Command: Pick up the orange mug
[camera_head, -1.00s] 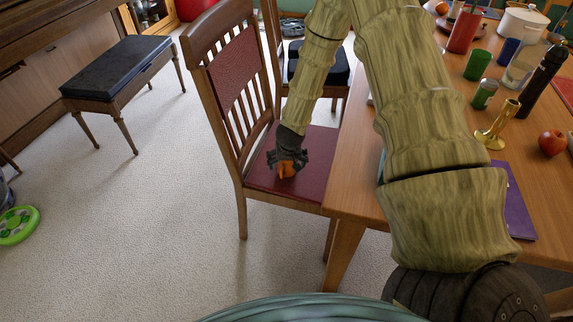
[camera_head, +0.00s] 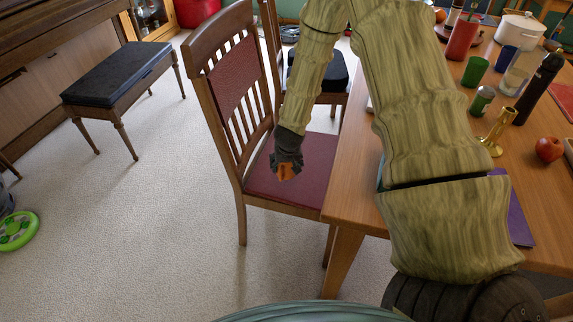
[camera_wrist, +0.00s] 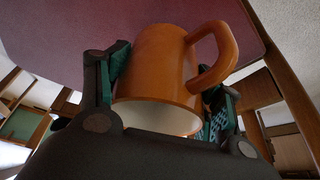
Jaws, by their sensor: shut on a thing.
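The orange mug (camera_wrist: 158,68) sits between the two fingers of my gripper (camera_wrist: 165,105) in the wrist view, with a finger against each side. Its pale inside faces the camera and its handle (camera_wrist: 218,52) points to the upper right. In the head view my gripper (camera_head: 286,166) is over the red seat (camera_head: 312,168) of the wooden chair, with a small orange part of the mug (camera_head: 285,173) showing below it. My gripper is shut on the mug. I cannot tell whether the mug touches the seat.
The wooden table (camera_head: 352,190) stands right of the chair, holding a brass candlestick (camera_head: 497,130), a red apple (camera_head: 548,149), cups and a dark bottle (camera_head: 540,86). The chair's backrest (camera_head: 235,85) rises left of my gripper. A black-topped bench (camera_head: 118,72) stands farther left, with open carpet between.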

